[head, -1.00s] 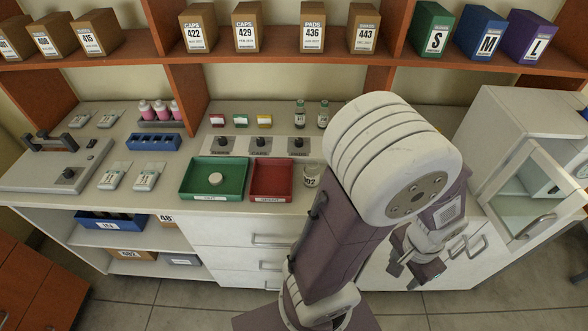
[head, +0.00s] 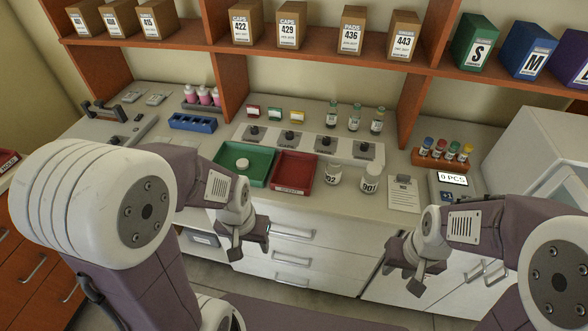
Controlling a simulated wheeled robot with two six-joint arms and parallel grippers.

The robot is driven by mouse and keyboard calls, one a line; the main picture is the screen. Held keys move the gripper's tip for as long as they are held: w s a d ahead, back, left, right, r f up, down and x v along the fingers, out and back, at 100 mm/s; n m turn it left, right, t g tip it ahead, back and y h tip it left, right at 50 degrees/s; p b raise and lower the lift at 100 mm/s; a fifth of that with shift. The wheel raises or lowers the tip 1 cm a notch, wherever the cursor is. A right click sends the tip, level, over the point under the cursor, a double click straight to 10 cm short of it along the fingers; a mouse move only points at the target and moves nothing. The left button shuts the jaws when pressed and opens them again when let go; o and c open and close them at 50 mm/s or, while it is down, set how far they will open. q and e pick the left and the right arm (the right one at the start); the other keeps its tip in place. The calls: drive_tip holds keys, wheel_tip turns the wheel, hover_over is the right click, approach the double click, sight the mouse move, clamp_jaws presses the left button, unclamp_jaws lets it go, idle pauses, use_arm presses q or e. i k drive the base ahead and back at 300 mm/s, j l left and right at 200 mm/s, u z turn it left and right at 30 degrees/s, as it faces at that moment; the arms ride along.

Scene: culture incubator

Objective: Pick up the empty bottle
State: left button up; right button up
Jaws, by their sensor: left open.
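Two small clear jars stand on the counter right of the red tray, one labelled 92 (head: 332,175) and one labelled 901 (head: 370,179). Several pink bottles (head: 204,96) stand in a rack at the back left. Three small vials with greenish caps (head: 354,117) stand at the back. I cannot tell which of these is the empty bottle. My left gripper (head: 249,246) is open and empty in front of the drawers, below the counter edge. My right gripper (head: 402,276) has its fingers apart, empty, in front of the cabinet. Both are apart from the bottles.
A green tray (head: 226,176) holding a white round item and a red tray (head: 285,184) lie on the counter. A clipboard (head: 404,195), a rack of colour-capped tubes (head: 427,159) and a display reading 0 PCS (head: 453,178) are at right. A shelf (head: 330,54) overhangs the back.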

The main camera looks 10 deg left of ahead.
sight(333, 167)
drive_tip(key=i+j, duration=0.1)
drive_tip(key=j, duration=0.55)
drive_tip(key=i+j+z, duration=0.15)
drive_tip(key=j, duration=1.15)
